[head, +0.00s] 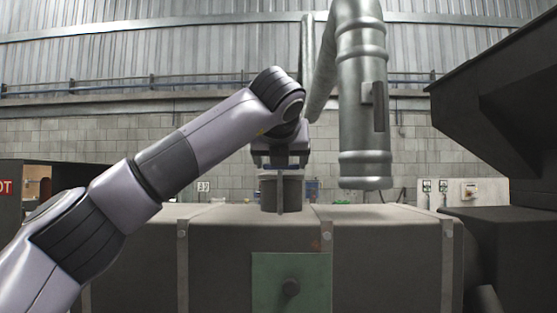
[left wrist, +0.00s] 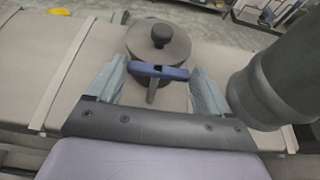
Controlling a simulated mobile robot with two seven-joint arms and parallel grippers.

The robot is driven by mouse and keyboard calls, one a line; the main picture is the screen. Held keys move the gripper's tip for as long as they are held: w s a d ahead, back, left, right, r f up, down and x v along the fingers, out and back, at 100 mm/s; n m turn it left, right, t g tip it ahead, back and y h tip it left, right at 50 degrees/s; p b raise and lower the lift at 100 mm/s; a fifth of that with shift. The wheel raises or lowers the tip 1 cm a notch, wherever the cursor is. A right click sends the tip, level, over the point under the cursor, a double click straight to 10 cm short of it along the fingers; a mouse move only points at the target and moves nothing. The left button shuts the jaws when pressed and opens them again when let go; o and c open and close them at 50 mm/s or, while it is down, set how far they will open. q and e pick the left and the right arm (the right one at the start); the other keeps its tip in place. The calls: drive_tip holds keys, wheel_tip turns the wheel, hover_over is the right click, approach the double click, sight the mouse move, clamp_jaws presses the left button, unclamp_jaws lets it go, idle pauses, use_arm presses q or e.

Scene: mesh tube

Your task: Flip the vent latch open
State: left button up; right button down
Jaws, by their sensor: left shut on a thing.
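The vent is a dark round cylinder (head: 284,191) standing on top of the large grey-brown box; in the left wrist view its round lid (left wrist: 172,44) has a black knob on top. A blue crossbar latch (left wrist: 160,71) with a short grey stem lies at the near side of the lid. My left gripper (left wrist: 158,69) points at the vent with one finger at each end of the blue bar, shut on it. In the head view my left gripper (head: 281,163) is just above the vent, its fingertips hard to make out. My right gripper is in neither view.
The box (head: 390,232) has metal straps and a green panel (head: 291,281) with a round knob on its front. A thick metal pipe (head: 364,110) hangs right of the vent and shows close to the right finger in the left wrist view. A dark hopper (head: 500,100) fills the right side.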

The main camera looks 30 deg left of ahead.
use_arm(q)
drive_tip(key=o, duration=1)
drive_tip(key=shift+c, duration=0.2)
drive_tip(key=b+v, duration=0.1)
drive_tip(key=v, duration=0.6)
drive_tip(key=shift+d+f, duration=0.1)
